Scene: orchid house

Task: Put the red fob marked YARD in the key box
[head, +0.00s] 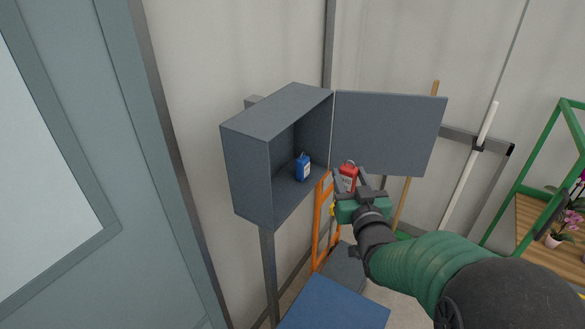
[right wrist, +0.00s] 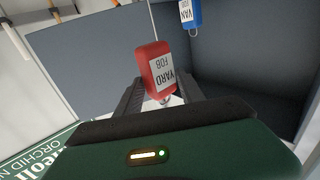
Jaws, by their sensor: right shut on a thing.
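The red fob (head: 348,175) has a white label and is held in my right gripper (head: 352,186). In the right wrist view the fob (right wrist: 157,68) reads YARD FOB and sits between the two dark fingers (right wrist: 160,97). The grey key box (head: 248,170) stands on a post with its door (head: 388,132) swung open to the right. The fob is just outside the box's open front, at its right, in front of the door. A blue fob (head: 303,167) is inside the box; its label reads VAN in the right wrist view (right wrist: 189,14). My left gripper is out of view.
A teal door (head: 150,150) is at the left. An orange frame (head: 318,225) and a blue surface (head: 335,305) are below the box. A green-framed bench (head: 528,222) with orchids is at the right. The box floor beside the blue fob has bare room.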

